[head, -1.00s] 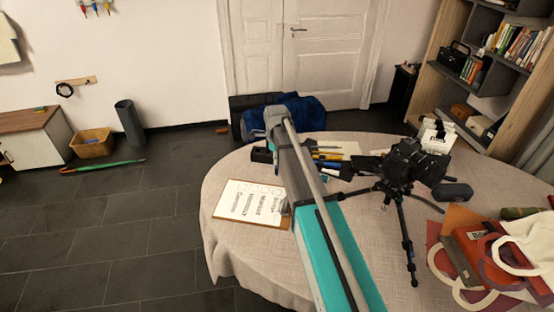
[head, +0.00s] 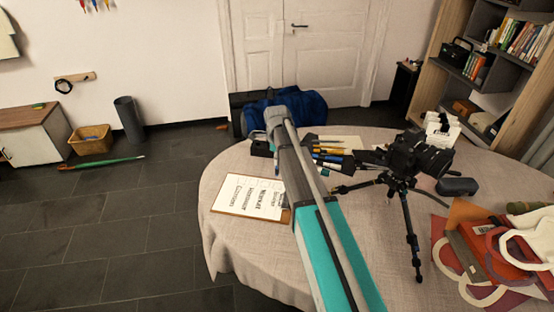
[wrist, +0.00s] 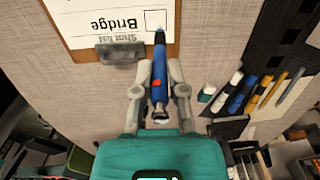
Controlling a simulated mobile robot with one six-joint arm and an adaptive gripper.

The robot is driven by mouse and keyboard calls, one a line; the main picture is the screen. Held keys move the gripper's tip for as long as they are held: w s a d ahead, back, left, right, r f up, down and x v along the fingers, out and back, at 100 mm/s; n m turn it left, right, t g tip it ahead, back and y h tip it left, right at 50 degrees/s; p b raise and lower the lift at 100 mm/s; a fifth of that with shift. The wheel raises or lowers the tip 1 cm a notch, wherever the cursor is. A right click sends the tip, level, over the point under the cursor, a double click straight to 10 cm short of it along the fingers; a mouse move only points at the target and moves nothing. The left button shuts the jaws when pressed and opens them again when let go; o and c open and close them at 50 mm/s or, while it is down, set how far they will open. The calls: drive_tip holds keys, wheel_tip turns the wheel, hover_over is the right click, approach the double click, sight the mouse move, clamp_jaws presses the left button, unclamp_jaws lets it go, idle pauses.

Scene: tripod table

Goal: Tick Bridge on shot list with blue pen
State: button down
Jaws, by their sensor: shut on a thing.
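My gripper (wrist: 159,94) is shut on the blue pen (wrist: 159,70), which lies lengthwise between its fingers in the wrist view. The pen's tip points up the picture and overlaps the lower edge of the empty-looking box (wrist: 151,19) beside the word Bridge (wrist: 117,25). I cannot tell whether the tip touches the paper. The shot list (wrist: 80,18) is a white sheet on a brown clipboard with a grey clip (wrist: 121,52). In the head view the shot list (head: 250,194) lies at the table's left side. My arm hides the pen and its clip end there.
The round table (head: 235,255) has a cream cloth. Several pens and markers (wrist: 238,92) lie right of my gripper in the wrist view. A camera on a tripod (head: 405,165) stands right of my arm, with bags (head: 490,250) at the right.

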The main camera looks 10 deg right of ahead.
drive_tip(key=shift+f+b, duration=0.6)
drive_tip(key=shift+f, duration=0.3)
drive_tip(key=shift+f+b, duration=0.6)
idle(1.8)
drive_tip(key=shift+s+a, duration=0.25)
drive_tip(key=shift+s, duration=0.4)
idle(2.1)
drive_tip(key=shift+w+d, duration=0.15)
drive_tip(key=shift+w, duration=0.2)
idle(1.6)
